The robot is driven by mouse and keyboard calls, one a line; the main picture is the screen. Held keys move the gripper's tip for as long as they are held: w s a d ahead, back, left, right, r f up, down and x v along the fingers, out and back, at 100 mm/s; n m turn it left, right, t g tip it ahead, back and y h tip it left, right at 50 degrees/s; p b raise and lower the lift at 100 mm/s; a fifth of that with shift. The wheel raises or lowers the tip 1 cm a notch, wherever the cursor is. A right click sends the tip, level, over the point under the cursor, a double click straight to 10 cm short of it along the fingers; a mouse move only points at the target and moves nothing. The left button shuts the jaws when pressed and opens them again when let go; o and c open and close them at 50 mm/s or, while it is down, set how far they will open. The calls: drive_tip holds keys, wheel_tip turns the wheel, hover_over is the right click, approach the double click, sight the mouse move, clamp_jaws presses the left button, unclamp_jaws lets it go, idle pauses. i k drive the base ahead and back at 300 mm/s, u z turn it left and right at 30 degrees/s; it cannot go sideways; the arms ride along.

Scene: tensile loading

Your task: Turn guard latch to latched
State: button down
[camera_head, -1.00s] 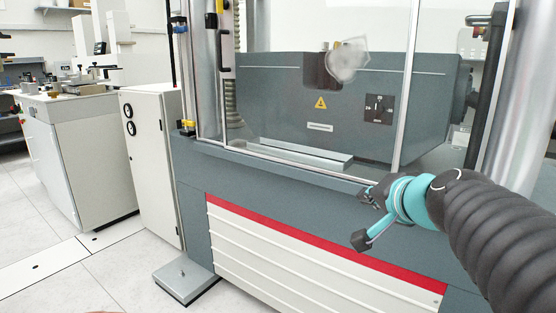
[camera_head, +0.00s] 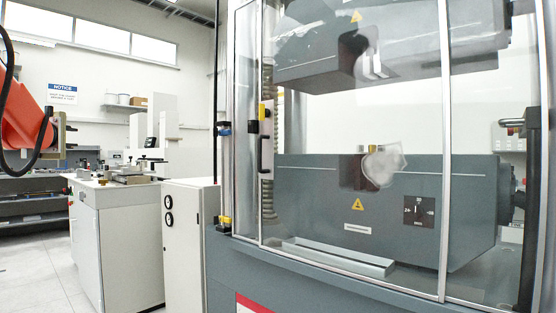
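The guard is a clear framed door (camera_head: 350,215) across the front of the grey testing machine, and it looks closed. On its left upright is a small yellow and black fitting (camera_head: 264,112), which may be the guard latch; its position is too small to read. A black pull handle (camera_head: 265,153) sits just below it. Blue and black (camera_head: 225,128) and yellow (camera_head: 225,221) fittings sit on the frame post further left. My gripper is out of view.
Behind the guard are an upper grey block (camera_head: 420,50), a lower grey block (camera_head: 300,190) and a metal tray (camera_head: 338,258). A white cabinet (camera_head: 190,245) and a workbench (camera_head: 115,240) stand to the left. An orange arm-like part (camera_head: 22,112) is at the left edge.

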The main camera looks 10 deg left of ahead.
sight(264, 112)
drive_tip(key=u, duration=0.45)
drive_tip(key=i, duration=0.7)
drive_tip(key=u, duration=0.45)
drive_tip(key=i, duration=0.95)
drive_tip(key=z, duration=0.3)
